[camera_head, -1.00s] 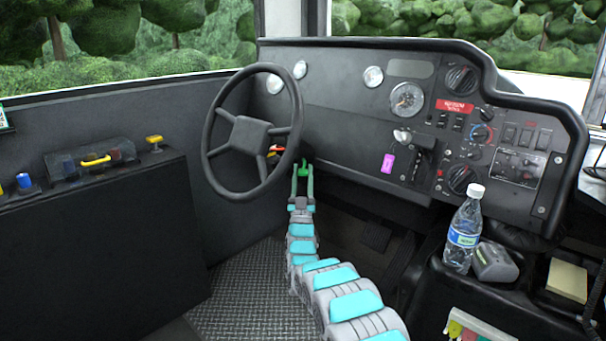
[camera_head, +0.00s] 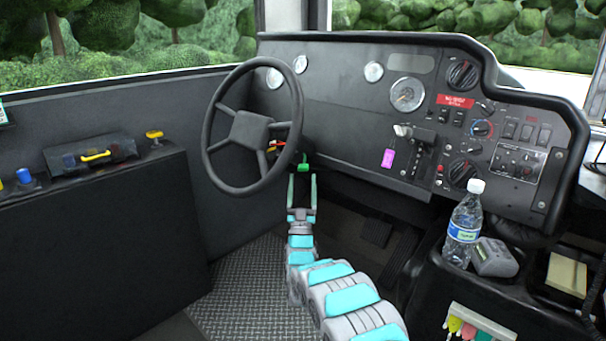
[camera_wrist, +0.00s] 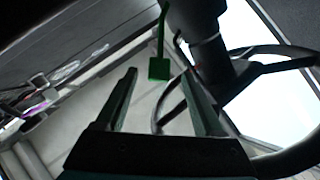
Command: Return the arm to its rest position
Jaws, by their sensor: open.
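My gripper (camera_head: 302,188) is open and empty, at the end of my teal and grey arm, to the right of the steering wheel (camera_head: 251,131) and below the dashboard. A green tag (camera_head: 304,167) hangs just beyond its fingertips, apart from them. In the wrist view, my gripper (camera_wrist: 160,90) has its two fingers spread wide. The green tag (camera_wrist: 159,69) on its thin green stem shows between and beyond the fingertips. The steering wheel rim (camera_wrist: 298,155) shows at the right of the wrist view.
The dashboard (camera_head: 340,105) stands behind my gripper. A purple tag (camera_head: 388,158) hangs from it. A bottle (camera_head: 463,225) and a grey device (camera_head: 494,258) stand on the right console. Pedals (camera_head: 376,234) are below. The textured floor (camera_head: 250,295) left of my arm is clear.

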